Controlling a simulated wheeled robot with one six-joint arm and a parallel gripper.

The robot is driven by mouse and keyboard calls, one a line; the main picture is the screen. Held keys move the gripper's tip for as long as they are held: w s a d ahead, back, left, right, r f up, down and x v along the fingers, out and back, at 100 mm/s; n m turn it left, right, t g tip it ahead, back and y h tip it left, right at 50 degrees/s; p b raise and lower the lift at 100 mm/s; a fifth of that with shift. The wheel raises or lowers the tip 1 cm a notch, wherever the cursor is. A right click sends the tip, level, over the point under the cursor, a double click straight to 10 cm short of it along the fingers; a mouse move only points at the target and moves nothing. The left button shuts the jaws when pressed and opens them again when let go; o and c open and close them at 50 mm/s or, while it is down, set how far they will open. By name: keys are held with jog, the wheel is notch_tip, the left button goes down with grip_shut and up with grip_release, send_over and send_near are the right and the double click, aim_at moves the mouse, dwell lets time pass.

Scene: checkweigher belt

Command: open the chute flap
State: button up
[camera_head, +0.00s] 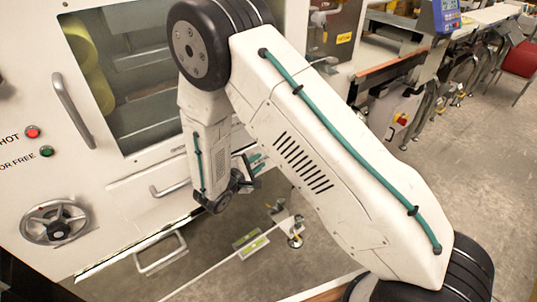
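My white arm with a green cable crosses the middle of the picture and bends down at a black joint. My gripper (256,168) shows small and partly hidden behind the wrist, in front of the white machine's lower front. No object is visible in it, and its finger gap is unclear. A panel with a silver bar handle (170,188) sits below the machine's window, left of my wrist. A second, lower handle (160,252) sticks out near the machine's bottom edge. No label shows which part is the chute flap. My arm hides part of the machine front.
The machine front has a tall handle (73,110), a handwheel (55,222), a red button (32,132) and a green button (46,152). A small yellow-green item (250,242) lies low near the middle. Open grey floor (480,170) is at right, with a red chair (520,60) behind.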

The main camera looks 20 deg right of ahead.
aim_at(266, 156)
jog(key=x, duration=0.7)
jog(key=shift+w+d, duration=0.1)
jog(key=shift+d, duration=0.05)
jog(key=shift+c, duration=0.3)
grip_shut()
